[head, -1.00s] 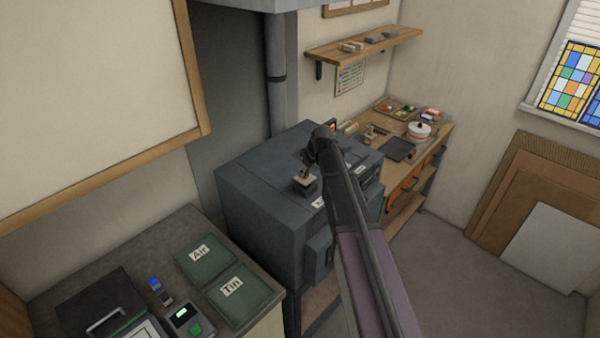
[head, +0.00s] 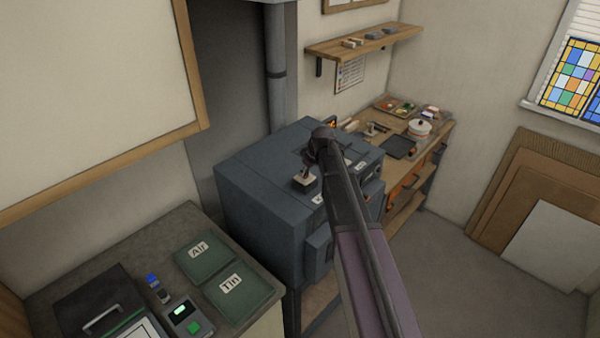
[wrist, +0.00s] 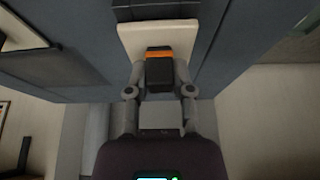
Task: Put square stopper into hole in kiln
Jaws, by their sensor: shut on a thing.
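The kiln (head: 255,190) is a dark blue-grey box in the middle of the head view; part of its surface also fills the top of the wrist view (wrist: 225,55). My gripper (wrist: 160,72) is shut on the square stopper's black and orange handle. The square stopper (wrist: 140,40) has a pale cream block beyond the fingertips. In the head view, the stopper (head: 305,179) shows small and pale at the kiln's top. A dark recess or panel lies just beyond the stopper in the wrist view. Whether the stopper touches the kiln, and how it lines up with the hole, I cannot tell.
A counter (head: 190,222) with green pads and a small device stands front left. A wooden bench (head: 440,135) with trays and a white pot is behind right. A wall shelf (head: 365,43) hangs above. Boards (head: 540,205) lean at the right; the floor before them is clear.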

